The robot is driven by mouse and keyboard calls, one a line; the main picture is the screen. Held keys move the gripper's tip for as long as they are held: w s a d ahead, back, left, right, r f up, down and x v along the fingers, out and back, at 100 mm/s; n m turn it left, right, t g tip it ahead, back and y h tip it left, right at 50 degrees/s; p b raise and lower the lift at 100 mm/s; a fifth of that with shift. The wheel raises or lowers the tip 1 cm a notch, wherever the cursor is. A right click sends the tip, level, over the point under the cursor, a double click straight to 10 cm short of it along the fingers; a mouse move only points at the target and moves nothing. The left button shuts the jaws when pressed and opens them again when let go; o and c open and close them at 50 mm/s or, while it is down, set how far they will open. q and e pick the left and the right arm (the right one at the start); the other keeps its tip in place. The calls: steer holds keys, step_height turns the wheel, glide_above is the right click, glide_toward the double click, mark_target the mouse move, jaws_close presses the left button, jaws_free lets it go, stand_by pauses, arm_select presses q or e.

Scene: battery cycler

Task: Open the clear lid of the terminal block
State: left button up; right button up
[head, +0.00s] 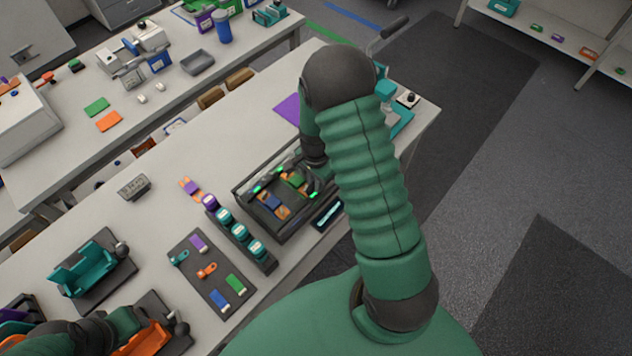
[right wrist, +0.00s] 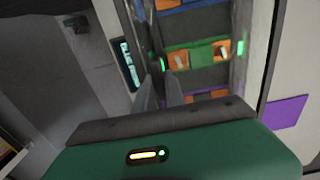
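The terminal block is a dark rectangular box (head: 282,232) with blue, orange and green blocks inside, on the bench in the middle of the head view. Small green lights sit along its rim. Its clear lid is hard to make out, and I cannot tell its angle. My right gripper (right wrist: 159,74) is at the box edge beside a green light in the right wrist view. Its fingers come close together around a dark part that I cannot identify. The blocks (right wrist: 197,56) show just beyond. In the head view my right arm hides part of the box. My left gripper is not in view.
A row of teal-topped round parts (head: 239,232) stands left of the box. A dark board with small coloured parts (head: 193,272) lies nearer. A purple sheet (head: 289,109) lies behind the box. A teal fixture (head: 84,268) stands at left.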

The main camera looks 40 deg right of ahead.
steer(key=shift+w+a, duration=0.1)
steer(key=shift+a, duration=0.5)
jaws_close()
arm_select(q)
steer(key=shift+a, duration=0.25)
arm_select(e)
steer(key=shift+d, duration=0.4)
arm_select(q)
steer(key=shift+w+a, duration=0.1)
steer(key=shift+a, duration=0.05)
arm_select(e)
steer(key=shift+a+r, duration=0.1)
